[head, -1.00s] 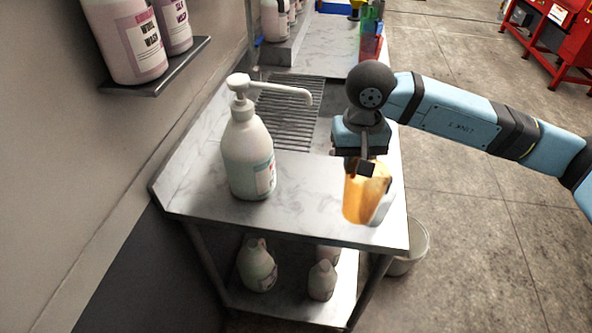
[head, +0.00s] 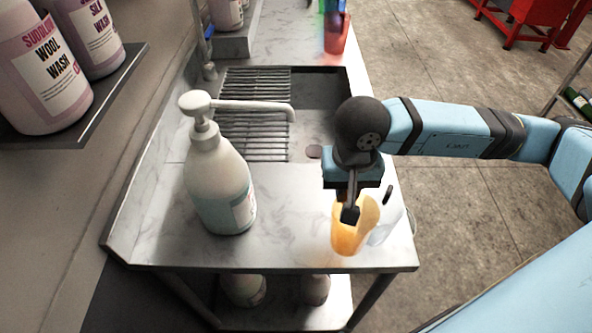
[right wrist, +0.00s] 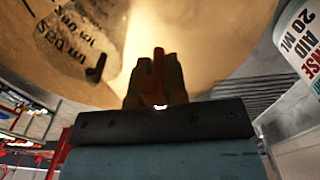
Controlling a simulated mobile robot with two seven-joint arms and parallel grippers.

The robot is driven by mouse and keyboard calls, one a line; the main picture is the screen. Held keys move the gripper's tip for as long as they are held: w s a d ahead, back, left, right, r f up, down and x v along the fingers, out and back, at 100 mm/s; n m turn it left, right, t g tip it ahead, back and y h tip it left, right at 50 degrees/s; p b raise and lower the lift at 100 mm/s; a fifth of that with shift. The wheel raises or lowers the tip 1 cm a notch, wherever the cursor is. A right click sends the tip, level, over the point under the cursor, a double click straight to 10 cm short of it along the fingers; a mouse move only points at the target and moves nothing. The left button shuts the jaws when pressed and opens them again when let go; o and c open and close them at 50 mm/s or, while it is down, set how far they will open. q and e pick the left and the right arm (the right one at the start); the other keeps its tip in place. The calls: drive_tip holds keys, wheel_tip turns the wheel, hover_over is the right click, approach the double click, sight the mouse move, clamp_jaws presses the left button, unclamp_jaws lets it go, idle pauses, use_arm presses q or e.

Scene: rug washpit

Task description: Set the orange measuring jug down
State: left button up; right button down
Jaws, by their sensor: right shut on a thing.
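The orange measuring jug (head: 350,238) is over the right front part of the marble-topped bench (head: 285,245) in the head view. My right gripper (head: 350,212) is shut on the jug's wall at its upper edge. In the right wrist view the jug (right wrist: 200,40) fills the top, with dark volume markings at the left. The jug looks upright or nearly so. I cannot tell whether its base touches the bench. My left gripper is not in view.
A white pump bottle (head: 222,185) stands to the left on the bench. A pale translucent vessel (head: 388,215) is right beside the jug. Behind are a sink with a slatted drainer (head: 255,110) and a red jug (head: 336,35). Bottles stand on a wall shelf (head: 105,95).

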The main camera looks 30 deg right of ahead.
drive_tip(key=f, duration=0.4)
drive_tip(key=shift+w+a+f, duration=0.15)
drive_tip(key=shift+w+f, duration=0.15)
drive_tip(key=shift+w, duration=0.1)
drive_tip(key=w, duration=0.2)
drive_tip(key=w+a+p, duration=0.1)
drive_tip(key=w, duration=0.2)
drive_tip(key=w+a+p, duration=0.1)
drive_tip(key=w, duration=0.1)
drive_tip(key=shift+w+a+r, duration=0.1)
drive_tip(key=shift+w+a, duration=0.1)
drive_tip(key=shift+w, duration=0.15)
drive_tip(key=w, duration=0.1)
drive_tip(key=w+a, duration=0.1)
drive_tip(key=w+p, duration=0.1)
drive_tip(key=w, duration=0.1)
drive_tip(key=shift+w+a+f, duration=0.1)
drive_tip(key=shift+a+f, duration=0.05)
drive_tip(key=shift+f, duration=0.45)
